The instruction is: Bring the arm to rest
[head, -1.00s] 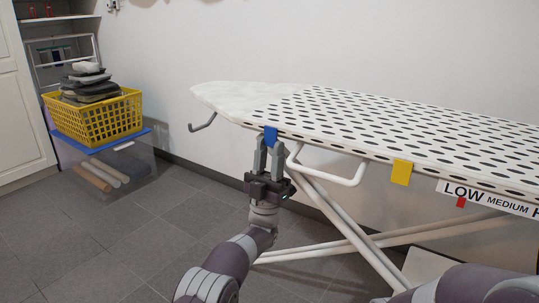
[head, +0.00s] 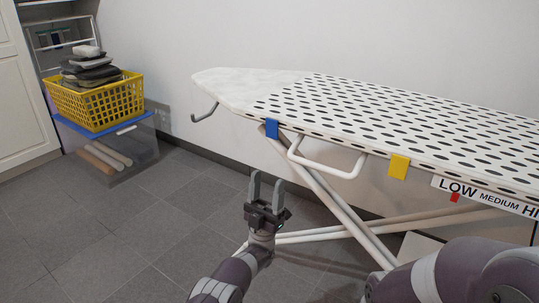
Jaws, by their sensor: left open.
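My left gripper (head: 267,190) is open and empty, fingers pointing up, in front of the ironing board and below its edge. It is apart from the blue tab (head: 272,128) on the board's near edge. My right arm's purple-grey links show at the lower right, but its gripper is not in view.
The ironing board (head: 232,92) has a dotted cover, white crossed legs, a yellow tab (head: 399,167) and a LOW–MEDIUM label strip (head: 480,197) with a red marker (head: 455,197). A yellow basket (head: 98,107) of folded items stands on a clear blue-lidded box (head: 124,155). Grey floor (head: 110,235) is open at left.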

